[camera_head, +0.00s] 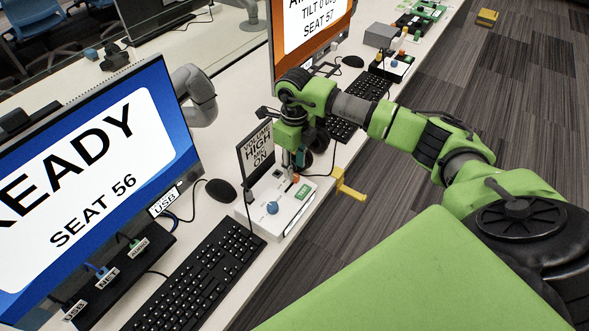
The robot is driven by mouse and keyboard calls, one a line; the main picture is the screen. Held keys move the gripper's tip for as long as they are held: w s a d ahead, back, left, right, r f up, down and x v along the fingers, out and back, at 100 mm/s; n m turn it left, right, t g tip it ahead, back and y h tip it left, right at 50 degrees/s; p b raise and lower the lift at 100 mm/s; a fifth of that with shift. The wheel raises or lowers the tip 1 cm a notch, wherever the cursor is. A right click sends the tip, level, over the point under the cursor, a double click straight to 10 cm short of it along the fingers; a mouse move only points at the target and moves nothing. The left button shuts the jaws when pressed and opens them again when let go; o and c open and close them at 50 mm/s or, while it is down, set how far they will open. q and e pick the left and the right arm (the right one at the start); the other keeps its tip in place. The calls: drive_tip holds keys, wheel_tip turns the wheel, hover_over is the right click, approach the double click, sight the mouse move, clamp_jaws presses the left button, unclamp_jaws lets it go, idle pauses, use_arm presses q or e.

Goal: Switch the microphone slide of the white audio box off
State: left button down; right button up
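The white audio box (256,219) stands on the desk near its front edge, right of the keyboard. It has a blue knob (272,208), a green label (303,192) and a small orange part (295,179) on its top. A dark upright sign (257,150) behind it reads "VOLUME HIGH ON". My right gripper (287,164) points down over the box's far end, close to the orange part. Its fingertips are small and partly hidden, so its opening and any contact are unclear. I cannot make out the microphone slide clearly. My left gripper is not in view.
A monitor (95,185) reading "READY SEAT 56" stands at left, with a cable dock (110,275) below it. A keyboard (198,283) and mouse (221,190) lie beside the box. A yellow bracket (347,187) juts from the desk edge.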

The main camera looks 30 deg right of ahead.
sight(286, 191)
drive_tip(key=shift+f, duration=1.65)
clamp_jaws()
drive_tip(key=shift+s+a+p, duration=0.15)
drive_tip(key=shift+s+a, duration=0.1)
drive_tip(key=shift+a, duration=0.35)
drive_tip(key=shift+s+a+p, duration=0.1)
drive_tip(key=shift+s+a, duration=0.15)
drive_tip(key=shift+a, duration=0.4)
drive_tip(key=shift+s+a+p, duration=0.15)
drive_tip(key=shift+s+a, duration=0.1)
drive_tip(key=shift+a, duration=0.35)
unclamp_jaws()
drive_tip(key=shift+a, duration=0.1)
drive_tip(key=shift+r, duration=0.15)
wheel_tip(286, 191, up, 12)
